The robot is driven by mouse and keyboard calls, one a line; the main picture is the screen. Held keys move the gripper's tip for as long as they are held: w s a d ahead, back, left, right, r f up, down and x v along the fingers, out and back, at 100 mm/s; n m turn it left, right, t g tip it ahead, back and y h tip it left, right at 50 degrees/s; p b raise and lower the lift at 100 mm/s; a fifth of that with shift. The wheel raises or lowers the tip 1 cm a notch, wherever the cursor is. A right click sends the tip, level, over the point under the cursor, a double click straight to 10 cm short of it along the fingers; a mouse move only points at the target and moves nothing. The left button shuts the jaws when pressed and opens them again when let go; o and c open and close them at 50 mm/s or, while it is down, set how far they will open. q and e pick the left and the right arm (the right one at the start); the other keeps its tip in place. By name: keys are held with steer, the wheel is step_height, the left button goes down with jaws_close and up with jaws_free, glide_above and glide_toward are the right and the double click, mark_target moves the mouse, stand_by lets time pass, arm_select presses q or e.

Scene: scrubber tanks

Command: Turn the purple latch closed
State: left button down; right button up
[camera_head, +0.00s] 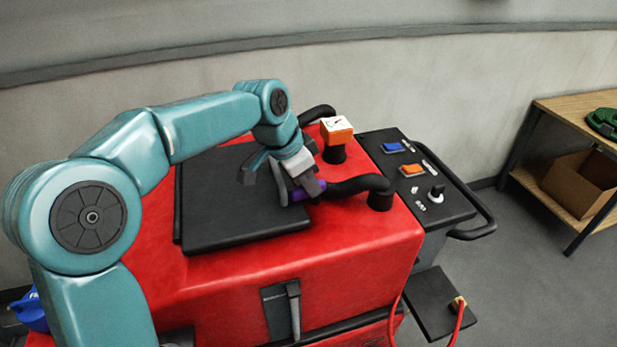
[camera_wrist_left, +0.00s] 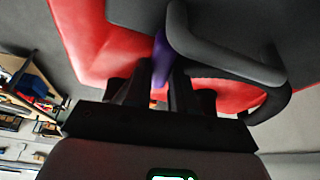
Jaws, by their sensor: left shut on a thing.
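The purple latch (camera_head: 309,189) is at the right edge of the black lid (camera_head: 235,210) on top of the red scrubber (camera_head: 340,245). My left gripper (camera_head: 303,187) is over the latch and shut on it, hiding part of it. In the left wrist view, the purple latch (camera_wrist_left: 161,58) shows between the two dark fingers of my left gripper (camera_wrist_left: 160,82). The black lid lies flat on the red body. My right gripper is not in view.
A black hose (camera_head: 357,185) bends close beside the latch. An orange and white block (camera_head: 336,130) stands behind it. A control panel (camera_head: 415,175) with blue and orange switches and a black handle (camera_head: 480,228) is to the right. A wooden shelf (camera_head: 580,105) stands at far right.

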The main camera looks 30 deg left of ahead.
arm_select(q)
steer(key=shift+a+m+g, duration=0.1)
steer(key=shift+m+g, duration=0.2)
steer(key=shift+m, duration=0.6)
steer(key=shift+f+h, duration=0.1)
steer(key=shift+h, duration=0.2)
steer(key=c, duration=0.9)
jaws_free()
steer(key=shift+w, duration=0.2)
steer(key=shift+c, duration=0.2)
steer(key=p+v, duration=0.1)
steer(key=v, duration=1.5)
